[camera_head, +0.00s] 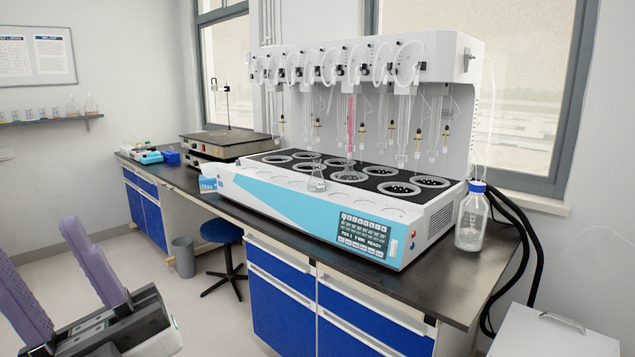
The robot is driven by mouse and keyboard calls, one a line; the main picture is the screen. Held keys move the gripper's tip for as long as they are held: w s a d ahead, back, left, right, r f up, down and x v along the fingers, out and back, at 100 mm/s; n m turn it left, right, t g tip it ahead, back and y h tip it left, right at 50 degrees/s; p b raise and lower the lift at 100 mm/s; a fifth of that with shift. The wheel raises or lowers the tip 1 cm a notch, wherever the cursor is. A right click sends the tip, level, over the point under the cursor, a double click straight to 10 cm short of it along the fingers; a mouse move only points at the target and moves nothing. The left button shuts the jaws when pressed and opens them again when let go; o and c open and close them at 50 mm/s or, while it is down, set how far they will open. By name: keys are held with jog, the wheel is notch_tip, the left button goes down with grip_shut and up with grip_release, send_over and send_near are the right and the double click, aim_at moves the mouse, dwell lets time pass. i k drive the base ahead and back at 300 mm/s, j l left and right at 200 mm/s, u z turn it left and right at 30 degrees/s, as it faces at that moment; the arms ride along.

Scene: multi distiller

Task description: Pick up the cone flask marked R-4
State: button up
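A clear cone flask (317,183) stands at the front edge of the multi distiller's (300,208) black heating deck. A second flask-like glass (349,172) sits on the deck behind it, below a pink-filled tube. Labels are too small to read, so I cannot tell which flask is R-4. My gripper (38,238) is at the lower left, with its two purple fingers apart and nothing visible between them. It is well away from the distiller and the flasks.
A blue-capped bottle (471,218) stands on the dark bench (455,262) at the distiller's right. A blue stool (222,232) and grey bin (183,257) stand on the floor left of the front cabinets. A white box (545,335) is at the lower right.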

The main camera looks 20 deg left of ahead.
aim_at(316, 184)
jog(key=i+j+u, duration=0.35)
jog(key=i, duration=0.2)
jog(key=i+j+u, duration=0.1)
jog(key=i+u, duration=0.25)
jog(key=i, duration=0.25)
jog(key=i+u, duration=0.35)
jog(key=i, duration=0.25)
